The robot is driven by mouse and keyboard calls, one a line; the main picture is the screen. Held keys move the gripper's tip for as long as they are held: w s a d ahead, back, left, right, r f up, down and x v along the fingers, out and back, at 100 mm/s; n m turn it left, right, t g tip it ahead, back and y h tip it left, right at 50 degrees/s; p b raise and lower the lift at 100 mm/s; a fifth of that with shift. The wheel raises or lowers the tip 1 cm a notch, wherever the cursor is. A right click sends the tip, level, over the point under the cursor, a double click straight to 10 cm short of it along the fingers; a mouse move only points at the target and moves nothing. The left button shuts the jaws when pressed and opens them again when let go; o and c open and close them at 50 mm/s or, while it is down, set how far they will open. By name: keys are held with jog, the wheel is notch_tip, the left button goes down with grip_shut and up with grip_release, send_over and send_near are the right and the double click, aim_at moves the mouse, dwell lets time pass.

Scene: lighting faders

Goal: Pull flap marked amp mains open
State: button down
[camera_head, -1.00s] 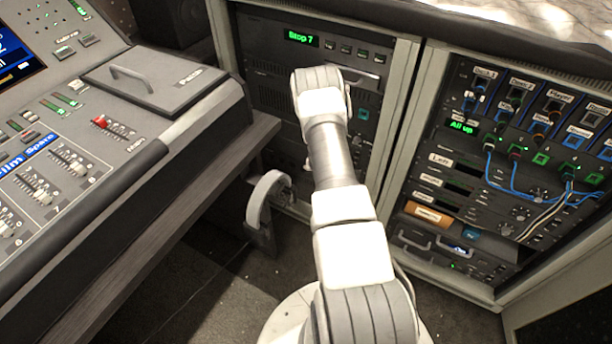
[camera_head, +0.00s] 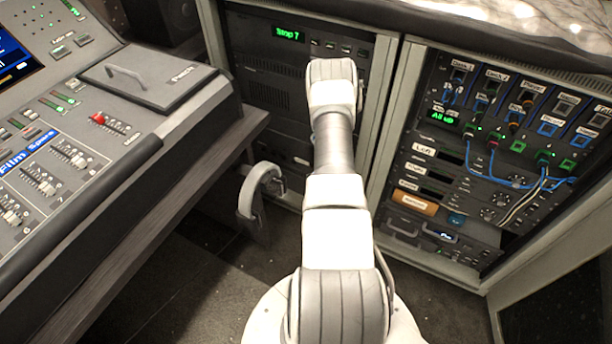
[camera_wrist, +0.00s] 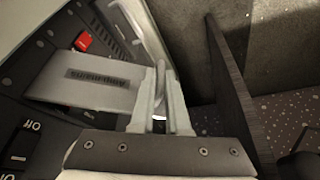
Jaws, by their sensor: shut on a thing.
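In the wrist view, a pale grey flap (camera_wrist: 85,82) with a dark label lies left of my gripper (camera_wrist: 160,80). The label's words are upside down and too blurred to read with certainty. My gripper's two fingers are shut on a bar-shaped handle (camera_wrist: 160,62) at the flap's right side. I cannot tell how far the flap stands open. In the head view my arm reaches to the front of the left rack (camera_head: 290,70) and hides both my gripper and the flap.
In the wrist view, a red switch (camera_wrist: 84,41) sits beyond the flap and a dark upright panel (camera_wrist: 230,85) stands to the right. In the head view, the mixing desk (camera_head: 60,190) is at left, with its own handled lid (camera_head: 150,75). A second rack (camera_head: 470,180) with blue cables is at right.

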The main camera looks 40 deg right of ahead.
jog(key=s+d+n+y, duration=0.1)
jog(key=s+n+y, duration=0.1)
jog(key=s+n, duration=0.4)
jog(key=shift+s+d+p, duration=0.4)
jog(key=shift+s+p, duration=0.05)
jog(key=shift+s, duration=1.3)
jog(key=c, duration=0.9)
grip_release()
jog(key=p+v, duration=0.1)
jog(key=v, duration=0.4)
jog(key=p+v, duration=0.2)
jog(key=v, duration=0.4)
jog(key=p+v, duration=0.2)
jog(key=v, duration=0.4)
jog(key=shift+w+d+r, duration=0.1)
jog(key=shift+d+r, duration=0.15)
jog(key=shift+d, duration=0.15)
